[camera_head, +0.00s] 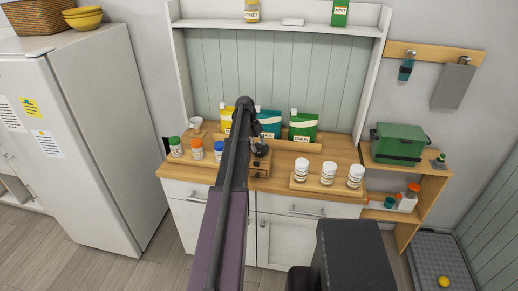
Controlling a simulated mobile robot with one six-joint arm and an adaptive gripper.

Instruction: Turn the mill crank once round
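The mill (261,163) looks like a small wooden box with a dark top. It stands on the wooden counter (332,150), partly hidden behind my arm. My gripper (260,141) is at the far end of the arm, pointing down, just above or at the top of the mill. The crank cannot be made out from the gripper and the mill's dark top. The fingers are too small and dark to show whether they are open, shut or touching the crank.
Bottles with green, orange and blue caps (197,149) stand left of the mill. White jars (328,172) stand on a wooden tray to the right. Pouches (303,127) stand behind. A fridge (85,140) is at the left, a green box (398,144) at the right.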

